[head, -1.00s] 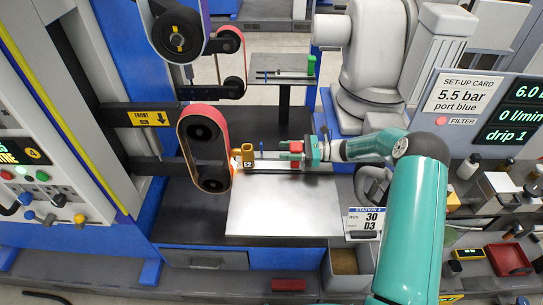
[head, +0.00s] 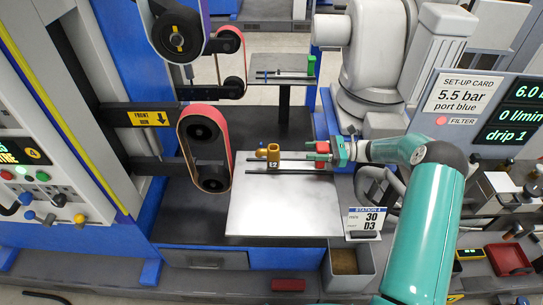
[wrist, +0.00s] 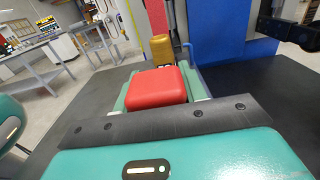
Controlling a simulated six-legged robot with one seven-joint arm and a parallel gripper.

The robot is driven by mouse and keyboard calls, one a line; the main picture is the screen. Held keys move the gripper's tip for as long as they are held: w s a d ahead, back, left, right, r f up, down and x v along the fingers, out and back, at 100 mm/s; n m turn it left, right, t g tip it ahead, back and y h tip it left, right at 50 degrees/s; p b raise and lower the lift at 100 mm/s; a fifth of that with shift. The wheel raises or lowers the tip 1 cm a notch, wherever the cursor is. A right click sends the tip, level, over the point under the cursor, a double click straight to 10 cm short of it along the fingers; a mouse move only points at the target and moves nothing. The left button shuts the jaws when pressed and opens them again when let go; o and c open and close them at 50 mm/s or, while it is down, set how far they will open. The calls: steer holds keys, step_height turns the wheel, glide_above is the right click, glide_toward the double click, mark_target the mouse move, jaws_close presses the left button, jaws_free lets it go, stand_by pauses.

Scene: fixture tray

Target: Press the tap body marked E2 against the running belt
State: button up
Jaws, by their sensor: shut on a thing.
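The tap body (head: 273,154) is a brass piece with a dark E2 mark low on its near side. My gripper (head: 283,158) is shut on it from the right, with its red and green parts behind. The running belt (head: 222,132) is a reddish loop around two dark rollers on the left. A clear gap lies between the belt and the tap body. In the wrist view the tap body (wrist: 161,47) stands beyond a red block, with the red belt (wrist: 157,17) behind it. The fingertips are mostly hidden there.
A bare metal plate (head: 284,208) lies below my gripper. A grey bin (head: 347,272) stands at its front right, and the station sign (head: 364,222) beside it. A second belt unit (head: 232,50) is higher up at the back.

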steer(key=shift+d, duration=0.2)
steer(key=o, duration=1.4)
steer(key=shift+c, duration=0.2)
steer(key=d, duration=1.2)
